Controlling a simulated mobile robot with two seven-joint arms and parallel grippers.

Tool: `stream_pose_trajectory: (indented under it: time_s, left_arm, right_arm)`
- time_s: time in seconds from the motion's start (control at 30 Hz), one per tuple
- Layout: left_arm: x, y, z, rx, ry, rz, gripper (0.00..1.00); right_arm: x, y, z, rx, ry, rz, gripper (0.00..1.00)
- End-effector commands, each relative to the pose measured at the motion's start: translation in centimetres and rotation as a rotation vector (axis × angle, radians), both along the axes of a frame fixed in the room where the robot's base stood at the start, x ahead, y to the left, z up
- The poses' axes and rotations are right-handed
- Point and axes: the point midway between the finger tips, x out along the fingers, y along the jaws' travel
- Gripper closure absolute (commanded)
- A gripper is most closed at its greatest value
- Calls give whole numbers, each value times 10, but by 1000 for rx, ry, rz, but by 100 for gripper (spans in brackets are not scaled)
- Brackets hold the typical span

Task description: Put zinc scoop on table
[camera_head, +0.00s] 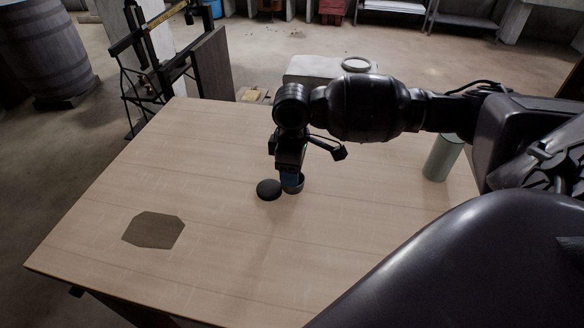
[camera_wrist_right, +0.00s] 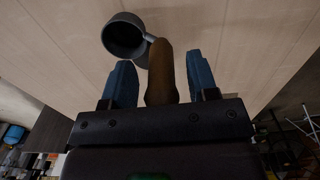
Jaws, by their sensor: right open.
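The zinc scoop shows in the right wrist view as a round grey cup (camera_wrist_right: 124,37) with a brown wooden handle (camera_wrist_right: 160,75). My right gripper (camera_wrist_right: 160,60) is open, its two blue fingers on either side of the handle with a narrow gap at each side. In the head view my right gripper (camera_head: 290,176) points down low over the wooden table (camera_head: 220,150). I cannot tell whether the scoop touches the table. My left gripper is out of view.
A brown eight-sided plate (camera_head: 154,231) lies at the left of the table. A grey-green cylinder (camera_head: 443,158) stands at the right, and a pale block (camera_head: 327,68) is beyond the far edge. The middle left is clear.

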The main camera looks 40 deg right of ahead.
Motion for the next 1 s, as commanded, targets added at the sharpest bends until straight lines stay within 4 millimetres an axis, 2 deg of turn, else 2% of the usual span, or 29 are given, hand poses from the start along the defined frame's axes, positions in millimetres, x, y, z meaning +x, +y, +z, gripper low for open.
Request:
stream_pose_trajectory:
  time_s: [0.13, 0.23, 0.5, 0.7, 1.0]
  left_arm:
    - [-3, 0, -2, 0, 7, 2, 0]
    - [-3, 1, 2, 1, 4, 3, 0]
    - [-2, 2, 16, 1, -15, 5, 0]
    - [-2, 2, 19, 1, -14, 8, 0]
    - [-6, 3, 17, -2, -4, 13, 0]
  right_arm:
    - [0, 0, 4, -2, -1, 1, 46]
    - [0, 0, 17, -1, -5, 0, 46]
    - [0, 0, 70, -1, -7, 1, 46]
    - [0, 0, 103, 0, -6, 1, 46]
    - [-1, 0, 123, 0, -1, 0, 46]
